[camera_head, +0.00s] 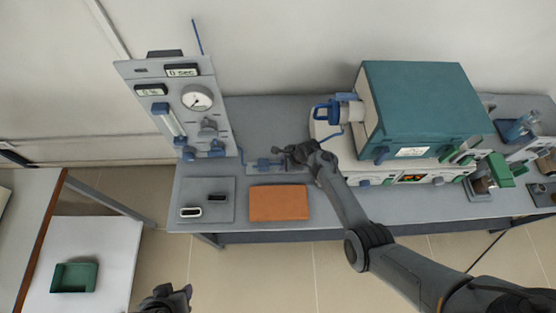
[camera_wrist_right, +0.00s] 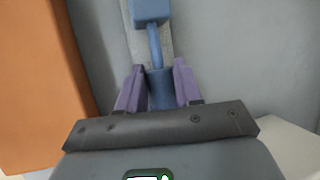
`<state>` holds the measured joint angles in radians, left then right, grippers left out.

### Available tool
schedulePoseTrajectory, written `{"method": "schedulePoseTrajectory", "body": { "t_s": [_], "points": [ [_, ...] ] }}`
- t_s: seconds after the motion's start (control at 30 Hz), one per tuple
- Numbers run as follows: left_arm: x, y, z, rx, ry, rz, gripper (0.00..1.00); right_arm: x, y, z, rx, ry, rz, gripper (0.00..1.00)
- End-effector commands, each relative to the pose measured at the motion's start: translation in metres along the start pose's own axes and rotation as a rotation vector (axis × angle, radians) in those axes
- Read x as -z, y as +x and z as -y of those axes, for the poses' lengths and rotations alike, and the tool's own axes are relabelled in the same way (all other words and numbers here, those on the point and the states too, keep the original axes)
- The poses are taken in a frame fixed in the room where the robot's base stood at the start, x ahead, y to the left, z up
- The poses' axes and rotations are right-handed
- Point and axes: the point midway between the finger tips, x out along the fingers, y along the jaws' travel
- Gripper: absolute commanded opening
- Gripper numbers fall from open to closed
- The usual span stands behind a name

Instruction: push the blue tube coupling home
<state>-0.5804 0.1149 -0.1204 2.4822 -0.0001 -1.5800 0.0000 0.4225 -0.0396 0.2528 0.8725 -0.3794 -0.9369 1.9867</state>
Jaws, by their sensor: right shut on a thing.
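The blue tube coupling (camera_wrist_right: 160,92) sits between the purple fingertips of my right gripper (camera_wrist_right: 159,90) in the right wrist view, and the gripper is shut on it. A thin blue rod or tube runs from it to a blue block (camera_wrist_right: 150,11) on a pale grey strip. In the head view my right gripper (camera_head: 286,156) is low over the bench, beside small blue fittings (camera_head: 263,163). That view is too small to show whether the coupling is seated. My left gripper (camera_head: 166,298) is at the bottom edge, away from the bench; its jaws are unclear.
An orange mat (camera_head: 279,203) lies just in front of the right gripper. A grey gauge panel (camera_head: 190,105) stands at left, and a teal furnace (camera_head: 420,105) at right. A green tray (camera_head: 74,277) is on the side table.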

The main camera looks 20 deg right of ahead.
Motion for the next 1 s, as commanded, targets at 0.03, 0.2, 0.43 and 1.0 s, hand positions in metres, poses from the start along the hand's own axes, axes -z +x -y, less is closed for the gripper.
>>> {"method": "schedulePoseTrajectory", "body": {
  "t_s": [0.03, 0.2, 0.43, 1.0],
  "points": [
    [0.000, -0.001, 0.000, 0.000, 0.001, 0.000, 0.45, 0.003, -0.002, 0.001, 0.000, 0.001, -0.002, 0.00],
    [-0.001, 0.000, 0.002, 0.006, 0.007, 0.003, 0.45, 0.003, -0.001, 0.001, 0.001, 0.000, -0.003, 0.00],
    [-0.001, 0.001, 0.003, 0.009, 0.010, 0.004, 0.45, 0.003, -0.001, 0.001, 0.001, 0.000, -0.003, 0.60],
    [0.004, -0.011, 0.000, -0.002, -0.003, 0.002, 0.45, 0.000, -0.024, 0.001, 0.001, 0.001, -0.001, 0.60]
  ]
}}
